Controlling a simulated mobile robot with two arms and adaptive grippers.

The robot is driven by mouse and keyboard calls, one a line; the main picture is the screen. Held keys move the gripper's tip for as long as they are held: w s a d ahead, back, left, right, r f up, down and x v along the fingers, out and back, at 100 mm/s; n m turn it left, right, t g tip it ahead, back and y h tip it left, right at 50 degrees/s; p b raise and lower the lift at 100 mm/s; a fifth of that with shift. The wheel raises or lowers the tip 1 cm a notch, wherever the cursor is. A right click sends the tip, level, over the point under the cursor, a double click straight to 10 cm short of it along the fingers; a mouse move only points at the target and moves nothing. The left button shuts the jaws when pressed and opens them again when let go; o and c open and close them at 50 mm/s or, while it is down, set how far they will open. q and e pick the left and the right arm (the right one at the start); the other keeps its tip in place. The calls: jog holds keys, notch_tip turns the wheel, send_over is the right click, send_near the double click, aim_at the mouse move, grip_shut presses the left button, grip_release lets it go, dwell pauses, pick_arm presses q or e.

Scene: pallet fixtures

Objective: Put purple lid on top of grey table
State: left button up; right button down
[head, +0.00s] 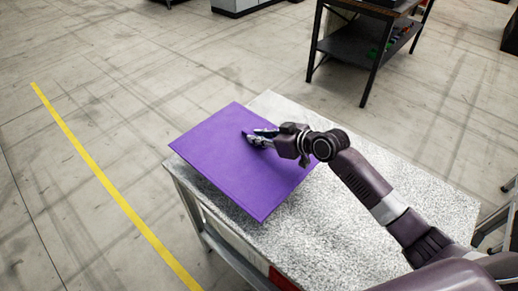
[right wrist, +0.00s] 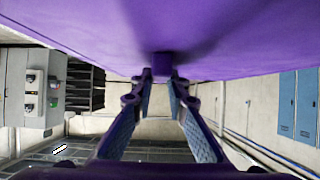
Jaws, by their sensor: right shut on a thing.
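The purple lid (head: 225,150) is a flat, square purple panel. It lies over the far left part of the grey table (head: 370,215), with its left corner reaching past the table's edge. I cannot tell whether it touches the tabletop. My right gripper (head: 253,138) is at the lid's middle, shut on the lid's small handle. In the right wrist view the lid (right wrist: 230,35) fills the top, and the fingertips of my right gripper (right wrist: 162,80) close on its short purple knob (right wrist: 162,63). My left gripper is not in view.
The right and near parts of the grey tabletop are bare. A dark workbench (head: 365,40) with a lower shelf stands behind at the upper right. A yellow line (head: 110,190) runs along the open floor at left.

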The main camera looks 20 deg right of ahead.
aim_at(274, 154)
jog(key=shift+f, duration=3.05)
jog(key=c, duration=1.9)
grip_release()
jog(key=shift+f, duration=0.1)
jog(key=b+v, duration=0.1)
jog(key=v, duration=0.9)
jog(key=shift+s+d, duration=0.2)
jog(key=shift+s, duration=0.1)
jog(key=shift+s+d+r, duration=0.3)
jog(key=shift+s+r, duration=0.15)
jog(key=shift+r, duration=0.05)
